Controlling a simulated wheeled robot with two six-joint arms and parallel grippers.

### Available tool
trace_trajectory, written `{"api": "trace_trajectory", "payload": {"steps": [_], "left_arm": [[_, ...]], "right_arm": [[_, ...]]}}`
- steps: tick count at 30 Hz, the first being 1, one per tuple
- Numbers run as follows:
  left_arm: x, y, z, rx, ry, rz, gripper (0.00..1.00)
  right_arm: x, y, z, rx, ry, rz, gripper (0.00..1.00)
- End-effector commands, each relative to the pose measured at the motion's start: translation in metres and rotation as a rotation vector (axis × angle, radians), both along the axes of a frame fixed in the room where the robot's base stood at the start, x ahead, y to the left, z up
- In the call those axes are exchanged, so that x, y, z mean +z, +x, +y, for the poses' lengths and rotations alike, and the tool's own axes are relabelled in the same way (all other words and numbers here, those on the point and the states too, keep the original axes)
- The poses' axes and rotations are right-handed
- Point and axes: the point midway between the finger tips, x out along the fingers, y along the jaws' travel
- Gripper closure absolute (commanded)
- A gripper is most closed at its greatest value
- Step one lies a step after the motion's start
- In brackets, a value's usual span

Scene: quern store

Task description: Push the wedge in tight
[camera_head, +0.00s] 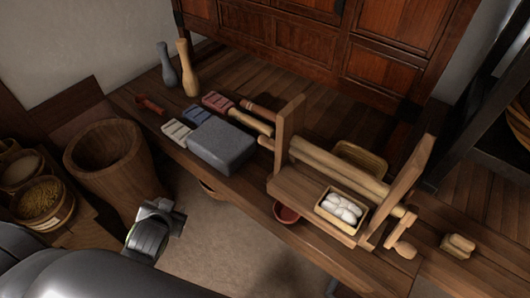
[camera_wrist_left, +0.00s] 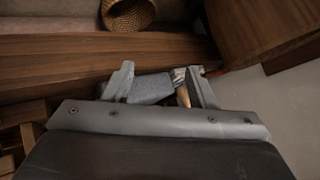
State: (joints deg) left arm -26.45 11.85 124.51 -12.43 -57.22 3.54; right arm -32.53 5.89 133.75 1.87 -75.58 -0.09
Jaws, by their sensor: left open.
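I cannot tell for sure which piece is the wedge. A wooden frame with two uprights and rollers (camera_head: 345,175) stands on the long bench. A pale wooden peg or wedge-like piece (camera_head: 400,232) sticks out at its right end, near the right upright. A small pale wooden block (camera_head: 458,245) lies apart on the bench to its right. My left gripper (camera_head: 160,215) is over the floor in front of the bench, far left of the frame. In the left wrist view my left gripper (camera_wrist_left: 161,74) is open, with nothing held between its fingers. My right gripper is not in view.
A tray of white rolls (camera_head: 341,209) sits at the frame. A wooden tub (camera_head: 108,160) and grain baskets (camera_head: 42,200) stand at left.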

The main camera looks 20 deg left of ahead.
Motion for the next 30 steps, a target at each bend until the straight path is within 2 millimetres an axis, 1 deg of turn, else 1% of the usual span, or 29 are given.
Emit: {"api": "trace_trajectory", "payload": {"steps": [1,3,6,8,12,15,18,22,27,30], "left_arm": [[0.006,0.022,0.009,-0.038,0.072,-0.101,0.49],[0.028,0.047,0.015,-0.098,0.158,-0.223,0.49],[0.053,0.078,0.017,-0.199,0.267,-0.375,0.49],[0.067,0.094,0.014,-0.267,0.326,-0.456,0.49],[0.090,0.123,0.000,-0.455,0.451,-0.616,0.49],[0.100,0.138,-0.014,-0.608,0.523,-0.706,0.49],[0.103,0.148,-0.031,-0.779,0.584,-0.774,0.49],[0.098,0.153,-0.051,-1.014,0.638,-0.831,0.49],[0.082,0.150,-0.067,-1.274,0.661,-0.848,0.49],[0.075,0.146,-0.071,-1.371,0.658,-0.845,0.49]], "right_arm": [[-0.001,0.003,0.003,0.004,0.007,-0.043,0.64],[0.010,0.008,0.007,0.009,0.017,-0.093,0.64],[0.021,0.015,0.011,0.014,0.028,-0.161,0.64],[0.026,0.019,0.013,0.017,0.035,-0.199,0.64],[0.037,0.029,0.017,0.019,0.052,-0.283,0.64],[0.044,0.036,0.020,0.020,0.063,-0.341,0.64],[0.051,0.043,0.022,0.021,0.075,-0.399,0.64],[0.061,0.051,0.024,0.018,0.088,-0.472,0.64],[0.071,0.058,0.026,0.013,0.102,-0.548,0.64],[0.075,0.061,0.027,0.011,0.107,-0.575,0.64]]}}
